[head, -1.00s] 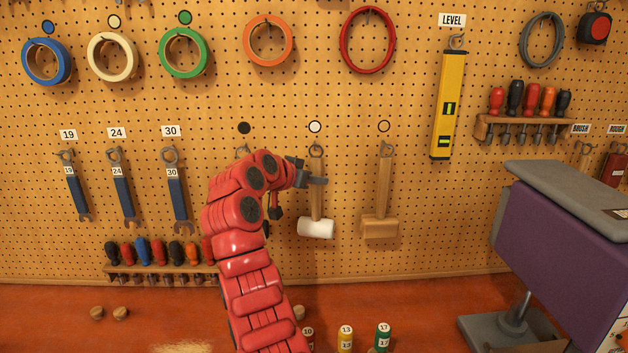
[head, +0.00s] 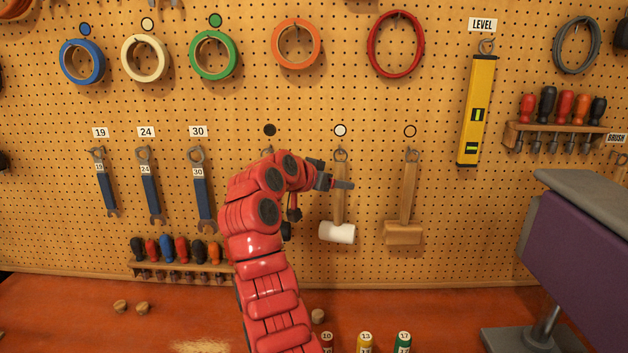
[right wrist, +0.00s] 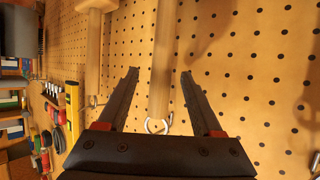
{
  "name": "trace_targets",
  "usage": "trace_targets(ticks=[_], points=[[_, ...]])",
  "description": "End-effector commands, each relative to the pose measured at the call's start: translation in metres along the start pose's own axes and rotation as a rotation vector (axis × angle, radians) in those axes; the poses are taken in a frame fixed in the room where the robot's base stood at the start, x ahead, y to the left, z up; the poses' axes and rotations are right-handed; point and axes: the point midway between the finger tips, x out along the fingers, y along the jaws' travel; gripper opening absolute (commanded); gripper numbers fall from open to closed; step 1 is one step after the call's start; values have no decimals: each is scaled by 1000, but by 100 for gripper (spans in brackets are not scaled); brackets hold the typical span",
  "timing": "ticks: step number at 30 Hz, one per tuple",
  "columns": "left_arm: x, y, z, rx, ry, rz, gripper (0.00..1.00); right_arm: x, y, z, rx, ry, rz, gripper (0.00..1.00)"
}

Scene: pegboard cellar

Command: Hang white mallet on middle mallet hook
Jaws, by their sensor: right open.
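The white mallet (head: 337,233) has a white head and a wooden handle. It hangs head down from the middle mallet hook (head: 340,154), under the white circle label. My right gripper (head: 344,184) is at the upper handle in the head view. In the right wrist view my open right gripper (right wrist: 160,74) has one finger on each side of the mallet handle (right wrist: 162,45). Gaps show between handle and fingers. The hook ring (right wrist: 157,124) at the handle's end shows near the palm. My left gripper is not in view.
A wooden mallet (head: 403,232) hangs on the hook to the right, under the tan circle label. The hook (head: 268,152) under the black circle looks empty, partly behind my arm. Wrenches (head: 150,185) hang left. A purple machine (head: 575,245) stands right.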

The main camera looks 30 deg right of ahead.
Motion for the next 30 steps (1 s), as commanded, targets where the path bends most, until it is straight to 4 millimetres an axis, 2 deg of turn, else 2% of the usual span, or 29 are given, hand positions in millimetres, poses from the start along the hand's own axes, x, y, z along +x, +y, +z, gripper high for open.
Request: trace_targets(ticks=[6,15,21,30], points=[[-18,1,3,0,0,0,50,-54,-2,3,3,1,-9,67],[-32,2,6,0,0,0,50,-128,-1,2,1,1,-6,67],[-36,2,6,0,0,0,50,-153,0,1,0,-1,-2,67],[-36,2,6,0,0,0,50,-159,0,0,0,0,0,67]])
